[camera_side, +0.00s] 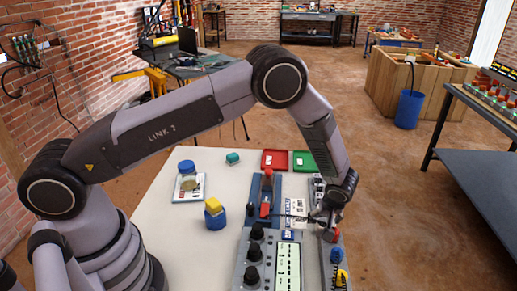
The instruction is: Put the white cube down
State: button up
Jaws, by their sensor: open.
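My gripper (326,226) is at the right side of the table (165,235), low over the dark devices there. Its fingers are small and partly hidden by my wrist; it is open, and I see nothing held in it. I cannot single out a white cube for certain. A small white piece (269,160) shows in the red tray (281,167), and another white piece (303,161) shows in the green tray (312,166). Both trays are at the table's far edge, well behind my gripper.
A control panel with black knobs (254,252) is at the front. A red-handled device (266,195) stands behind it. The table's left front is clear.

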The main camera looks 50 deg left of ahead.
jog(key=v, duration=1.2)
jog(key=w+a+r+m+t+h, duration=0.2)
jog(key=r+t+h, duration=0.15)
jog(key=r, duration=0.85)
jog(key=w+a+r+m+t+h, duration=0.15)
jog(key=r+t, duration=0.25)
jog(key=r, duration=0.8)
jog(key=s+a+r+m+h, duration=0.2)
jog(key=s+r+m+h, duration=0.15)
jog(key=s+r, duration=0.5)
jog(key=s+a+f+m+g+y, duration=0.1)
jog(key=s+a, duration=0.5)
jog(key=s, duration=0.7)
jog(key=s+a+f+m+g+y, duration=0.1)
jog(key=s+a+f+g+y, duration=0.2)
jog(key=s+a, duration=0.4)
jog(key=s+f+y, duration=0.1)
jog(key=s, duration=0.5)
jog(key=shift+s+f+m+g, duration=0.2)
jog(key=shift+m+g, duration=0.15)
jog(key=shift+m, duration=0.05)
